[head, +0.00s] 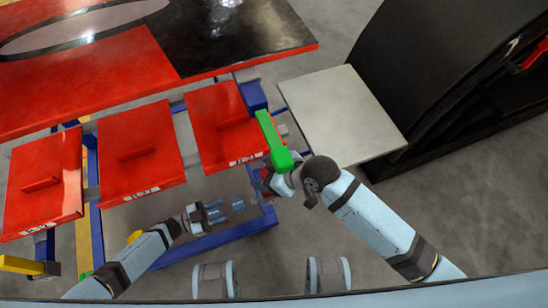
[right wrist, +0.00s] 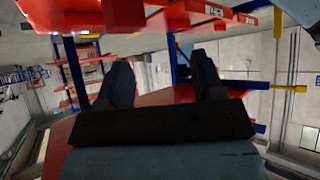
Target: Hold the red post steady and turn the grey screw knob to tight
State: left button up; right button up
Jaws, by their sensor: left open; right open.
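My right gripper (head: 262,182) is just below the lower end of a green bar (head: 270,135), partly hidden by its own wrist. In the right wrist view its two dark fingers (right wrist: 164,72) are apart, with a red surface (right wrist: 160,97) behind the gap. A little red shows by the right gripper in the head view, but I cannot tell if it is the red post. I cannot make out the grey screw knob. My left gripper (head: 238,208) is open and empty, lower and to the left, its fingers pointing right.
Several red panels (head: 140,150) hang on a blue frame (head: 215,240) at left, below a large red and black top (head: 90,80). A pale table (head: 340,112) and a black curved body (head: 430,70) stand at right.

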aim_at(264, 176)
jog(key=shift+w+a+f+n+g+h, duration=0.1)
jog(key=shift+w+f+n+g+h, duration=0.5)
jog(key=shift+f+n+g, duration=0.7)
jog(key=shift+w+a+f+n+g+h, duration=0.1)
jog(key=shift+w+f+n+g+h, duration=0.2)
jog(key=shift+f+n+g+h, duration=1)
jog(key=shift+w+a+f+n+g+h, duration=0.1)
jog(key=shift+w+f+n+g+h, duration=0.35)
jog(key=shift+f+n, duration=1)
jog(key=shift+r+n, duration=0.45)
jog(key=shift+r, duration=0.05)
